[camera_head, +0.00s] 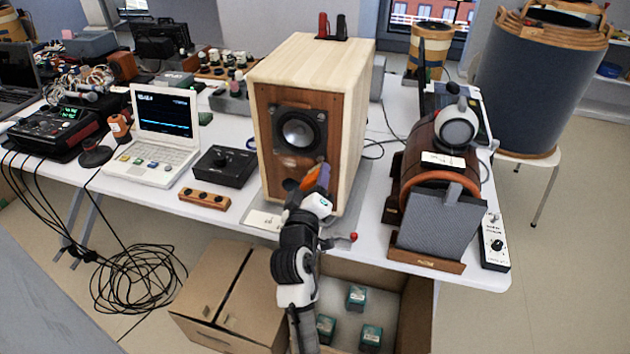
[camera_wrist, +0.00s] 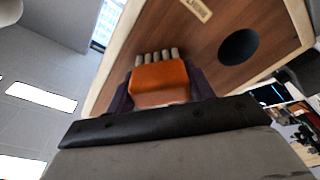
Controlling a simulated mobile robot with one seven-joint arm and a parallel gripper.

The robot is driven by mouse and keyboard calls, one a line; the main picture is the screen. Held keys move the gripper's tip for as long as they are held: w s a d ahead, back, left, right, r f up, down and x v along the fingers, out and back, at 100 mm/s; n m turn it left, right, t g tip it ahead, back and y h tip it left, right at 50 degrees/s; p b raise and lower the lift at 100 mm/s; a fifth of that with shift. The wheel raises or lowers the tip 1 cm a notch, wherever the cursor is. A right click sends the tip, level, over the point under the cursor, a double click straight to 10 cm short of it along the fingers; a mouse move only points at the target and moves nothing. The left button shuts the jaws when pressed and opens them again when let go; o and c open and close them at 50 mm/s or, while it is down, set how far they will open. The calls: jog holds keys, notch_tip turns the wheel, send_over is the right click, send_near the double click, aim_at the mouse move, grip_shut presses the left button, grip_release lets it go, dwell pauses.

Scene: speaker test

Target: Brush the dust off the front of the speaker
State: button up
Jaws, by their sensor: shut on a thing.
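The speaker (camera_head: 350,110) is a pale wooden box standing upright on the table, with a brown wood front (camera_head: 271,140) and a dark round driver. Its front also fills much of the wrist view (camera_wrist: 210,30), with a dark round hole. My gripper (camera_head: 316,190) is in front of the speaker's lower front, right of the driver's centre. It is shut on a brush with an orange handle (camera_wrist: 160,80) and pale bristle tufts (camera_wrist: 157,56) pointing toward the front. I cannot tell whether the bristles touch the wood. No dust is clearly visible.
A black control box (camera_head: 226,167) and a white laptop (camera_head: 160,140) stand left of the speaker. A brown drum-like device (camera_head: 425,150) stands close on the right. Open cardboard box (camera_head: 405,310) sits below the table's front edge; cables coil on the floor (camera_head: 138,278).

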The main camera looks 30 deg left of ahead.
jog(key=shift+s+a+b, duration=0.2)
jog(key=shift+a+b, duration=0.05)
jog(key=shift+a, duration=0.4)
jog(key=shift+s+a+b, duration=0.15)
jog(key=shift+a+b, duration=0.05)
jog(key=shift+a, duration=0.4)
jog(key=shift+s+a+b, duration=0.25)
jog(key=shift+a+b, duration=0.15)
jog(key=shift+a, duration=0.8)
jog(key=shift+s+a+b, duration=0.25)
jog(key=shift+a+b, duration=0.1)
jog(key=shift+a, duration=0.9)
jog(key=shift+s+a+b, duration=0.25)
jog(key=shift+a+b, duration=0.15)
jog(key=shift+a, duration=0.8)
jog(key=v, duration=0.6)
jog(key=shift+s+a+r, duration=0.2)
jog(key=shift+a+r, duration=0.05)
jog(key=shift+a, duration=0.1)
jog(key=shift+b, duration=0.3)
jog(key=v, duration=0.3)
jog(key=shift+a+r, duration=0.15)
